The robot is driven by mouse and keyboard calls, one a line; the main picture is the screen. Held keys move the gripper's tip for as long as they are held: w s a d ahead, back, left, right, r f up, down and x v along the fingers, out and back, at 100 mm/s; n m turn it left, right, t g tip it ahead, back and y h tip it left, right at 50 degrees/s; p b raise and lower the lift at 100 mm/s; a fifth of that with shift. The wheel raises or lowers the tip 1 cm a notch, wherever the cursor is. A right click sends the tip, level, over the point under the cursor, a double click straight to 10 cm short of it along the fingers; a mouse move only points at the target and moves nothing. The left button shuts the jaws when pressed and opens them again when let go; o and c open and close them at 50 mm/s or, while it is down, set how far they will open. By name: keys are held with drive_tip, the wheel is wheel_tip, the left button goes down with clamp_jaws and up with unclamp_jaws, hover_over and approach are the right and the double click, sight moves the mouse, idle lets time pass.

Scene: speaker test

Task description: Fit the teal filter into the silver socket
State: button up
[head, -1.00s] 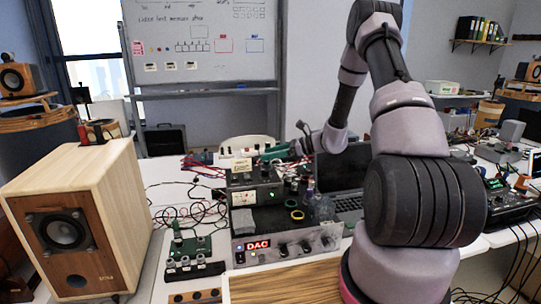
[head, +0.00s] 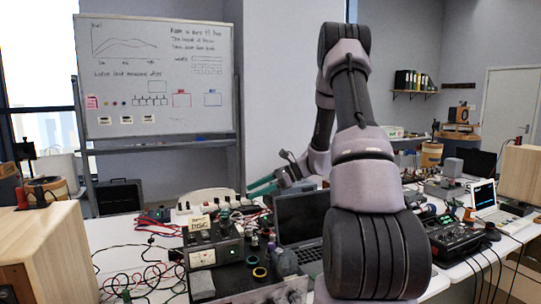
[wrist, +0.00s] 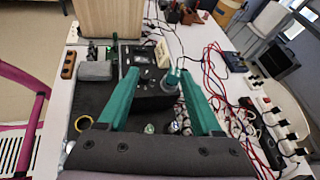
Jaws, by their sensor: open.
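My gripper (head: 254,187) is open, its teal fingers pointing left above the cluttered bench in the head view. In the wrist view, my gripper (wrist: 158,73) shows two spread fingers over a dark surface. A small grey-teal cylinder (wrist: 171,82) stands between them, closer to the right finger; it may be the teal filter, but I cannot be sure. I see no grip on it. Small shiny round parts (wrist: 150,128) lie nearer the palm, too small to tell whether one is the silver socket. I cannot pick out the socket in the head view.
A black instrument box (head: 215,254) stands left of an open laptop (head: 300,222). A yellow ring (head: 260,272) and a clear jar (head: 287,263) are nearby. A power strip (wrist: 278,125) lies at right in the wrist view.

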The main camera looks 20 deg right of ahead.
drive_tip(key=s+a+r+n+g+h, duration=0.2)
drive_tip(key=s+a+r+n+h, duration=0.3)
drive_tip(key=s+r+n, duration=0.5)
drive_tip(key=s+r+n+t+h, duration=0.2)
drive_tip(key=s+r, duration=0.4)
drive_tip(key=s, duration=0.2)
drive_tip(key=s+d+r+n+t+h, duration=0.1)
drive_tip(key=s+r+n+t+h, duration=0.2)
drive_tip(key=s+r, duration=0.3)
drive_tip(key=shift+s+d+n+h, duration=0.2)
drive_tip(key=shift+s+n+h, duration=0.1)
drive_tip(key=shift+s, duration=0.95)
